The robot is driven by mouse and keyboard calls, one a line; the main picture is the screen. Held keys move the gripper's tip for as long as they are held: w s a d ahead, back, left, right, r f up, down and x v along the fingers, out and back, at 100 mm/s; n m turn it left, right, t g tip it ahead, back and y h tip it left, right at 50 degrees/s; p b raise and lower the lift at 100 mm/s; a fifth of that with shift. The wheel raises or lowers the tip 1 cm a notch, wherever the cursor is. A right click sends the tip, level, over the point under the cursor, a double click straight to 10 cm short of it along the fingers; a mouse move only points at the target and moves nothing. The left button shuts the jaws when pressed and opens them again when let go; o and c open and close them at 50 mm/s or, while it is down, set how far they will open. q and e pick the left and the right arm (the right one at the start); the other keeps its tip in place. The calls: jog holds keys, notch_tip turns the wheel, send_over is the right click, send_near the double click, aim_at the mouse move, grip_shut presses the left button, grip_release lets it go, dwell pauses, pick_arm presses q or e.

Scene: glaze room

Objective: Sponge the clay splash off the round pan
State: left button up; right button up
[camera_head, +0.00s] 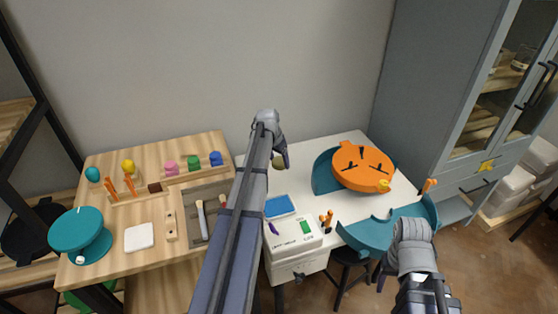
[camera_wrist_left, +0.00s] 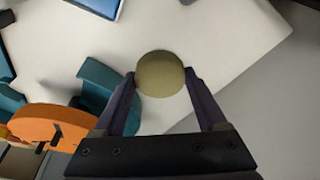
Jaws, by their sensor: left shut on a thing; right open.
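A round olive-yellow thing, apparently the sponge, sits between the fingertips of my left gripper (camera_wrist_left: 161,76), which is shut on it. In the head view the sponge (camera_head: 279,163) shows just beyond my left gripper, above the white table. The disc has black marks; I cannot make out a clay splash for certain. My right gripper (camera_head: 408,226) is at the front part of the pan, open.
A blue-topped tray (camera_head: 281,206) and a white box (camera_head: 292,240) are on the white table (camera_head: 345,140). A wooden bench (camera_head: 110,180) with coloured jars, tools and a teal wheel (camera_head: 80,232) stands at left. A grey-blue cabinet (camera_head: 425,90) stands at right.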

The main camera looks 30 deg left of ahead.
pick_arm(q)
jog(key=o, duration=0.9)
jog(key=shift+c, duration=0.2)
jog(key=c, duration=0.6)
